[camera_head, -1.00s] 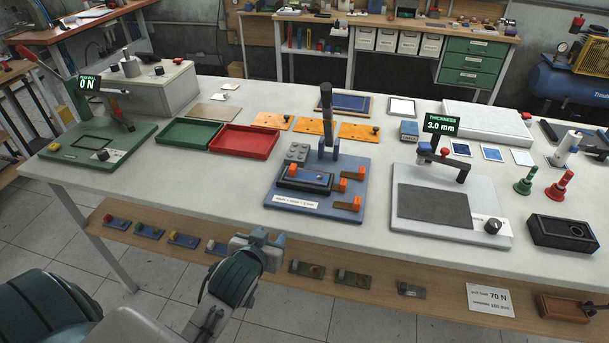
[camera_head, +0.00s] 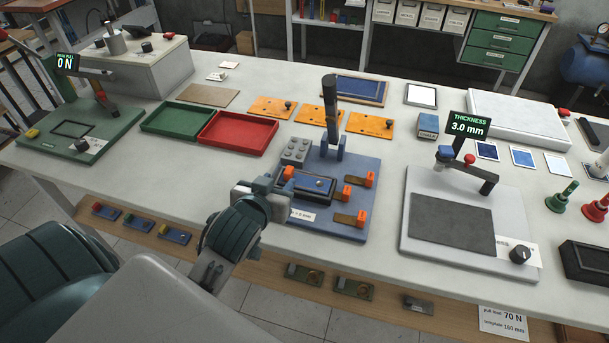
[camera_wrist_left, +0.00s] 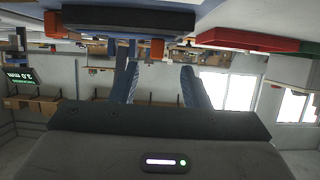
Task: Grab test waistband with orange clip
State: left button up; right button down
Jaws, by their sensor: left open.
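No waistband can be clearly made out. A blue fixture plate (camera_head: 330,222) on the table carries a dark block (camera_head: 308,187) and several orange clips (camera_head: 361,217). In the left wrist view the dark block (camera_wrist_left: 125,18) shows near the top, with orange ends beside it. My left gripper (camera_head: 270,186) is at the fixture's left side, close to the block; I cannot tell whether it touches. Its two blue fingers (camera_wrist_left: 162,84) are apart with nothing between them. The gripper and arm hide the fixture's front left corner. My right gripper is not in view.
A red tray (camera_head: 273,139) and green tray (camera_head: 149,124) lie behind left. A thickness gauge (camera_head: 515,215) stands right, a pull tester (camera_head: 25,145) far left. A lower shelf (camera_head: 262,275) holds several small plates with coloured parts. Bare table lies left of the fixture.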

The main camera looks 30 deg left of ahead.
aim_at(288, 171)
pick_arm(q)
jog(key=x, duration=0.3)
jog(key=shift+w+a+f, duration=0.1)
jog(key=shift+w, duration=0.2)
jog(key=shift+w+p, duration=0.3)
jog(key=shift+w, duration=0.05)
jog(key=p+x, duration=0.1)
jog(key=x, duration=0.3)
jog(key=shift+w, duration=0.35)
jog(key=shift+c, duration=1.3)
grip_shut()
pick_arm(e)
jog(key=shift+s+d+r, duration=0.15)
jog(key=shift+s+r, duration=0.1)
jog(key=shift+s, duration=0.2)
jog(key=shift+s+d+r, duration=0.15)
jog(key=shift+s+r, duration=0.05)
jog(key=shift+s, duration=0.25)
